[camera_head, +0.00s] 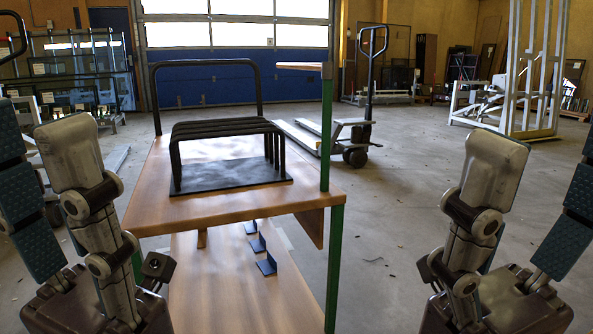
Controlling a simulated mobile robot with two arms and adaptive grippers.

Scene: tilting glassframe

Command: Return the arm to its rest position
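My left gripper (38,160) stands upright at the left edge of the head view, its fingers pointing up. Its two fingers are apart with nothing between them, and the outer finger is partly cut off by the frame. My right gripper (540,170) stands upright at the right edge in the same way. Its fingers are also apart and empty, and the outer one is partly cut off. Neither gripper appears to touch anything. Most of both arms is out of view.
A wooden cart (230,208) with green posts stands between my grippers, carrying a black slotted rack (225,150). Black brackets (262,252) sit on its lower shelf. A pallet jack (357,135) is behind it. Glass frames (85,75) stand back left, a white frame (515,75) back right. Floor right of the cart is clear.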

